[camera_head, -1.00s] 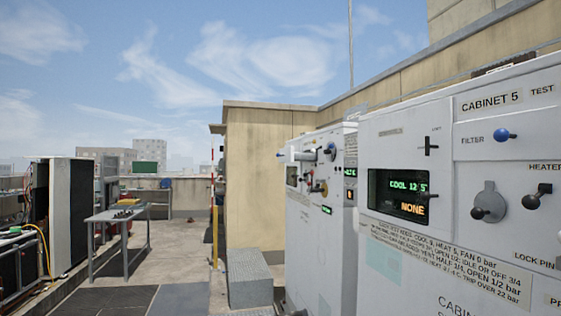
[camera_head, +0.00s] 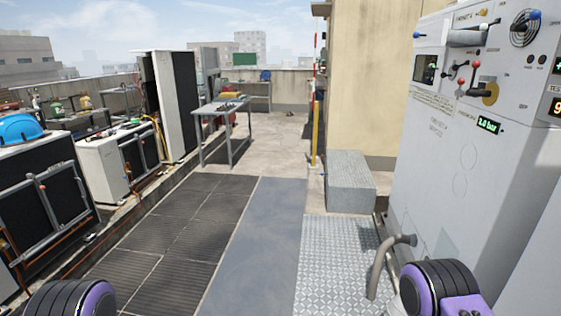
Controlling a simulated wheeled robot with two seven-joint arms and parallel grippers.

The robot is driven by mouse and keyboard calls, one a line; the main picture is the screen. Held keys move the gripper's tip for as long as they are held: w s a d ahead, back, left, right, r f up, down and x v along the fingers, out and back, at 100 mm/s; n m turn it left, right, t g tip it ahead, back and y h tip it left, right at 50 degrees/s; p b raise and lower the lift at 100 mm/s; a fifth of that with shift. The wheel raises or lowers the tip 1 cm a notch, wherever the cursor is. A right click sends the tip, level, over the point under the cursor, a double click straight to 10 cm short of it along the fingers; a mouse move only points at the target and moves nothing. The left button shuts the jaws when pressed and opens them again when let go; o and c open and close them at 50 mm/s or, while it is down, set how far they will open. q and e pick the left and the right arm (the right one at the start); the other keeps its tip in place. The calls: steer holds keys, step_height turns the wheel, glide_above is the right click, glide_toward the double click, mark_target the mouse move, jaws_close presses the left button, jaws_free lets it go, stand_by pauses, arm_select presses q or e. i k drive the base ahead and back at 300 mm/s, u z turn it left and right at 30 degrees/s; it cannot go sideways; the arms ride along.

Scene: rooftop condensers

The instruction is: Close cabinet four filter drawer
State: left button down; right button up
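A white cabinet (camera_head: 455,165) stands at the right; its small label is too blurred to read surely, but it is beside the one marked Cabinet 5 a second ago. Near its top a white filter drawer (camera_head: 468,38) sticks out to the left from the front face. A blue knob (camera_head: 416,35) is at the drawer's outer end.
The cabinet's face also has red-knobbed levers (camera_head: 475,65), a green display (camera_head: 488,125) and a round vent. A bent grey pipe (camera_head: 385,262) rises at its foot. A grey block (camera_head: 348,182) stands beyond. Dark floor mats (camera_head: 190,225) and a walkway (camera_head: 262,225) are clear. Condenser units line the left.

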mark_target(437, 34)
steer(key=u, duration=0.1)
steer(key=i, duration=1.85)
steer(key=z, duration=0.2)
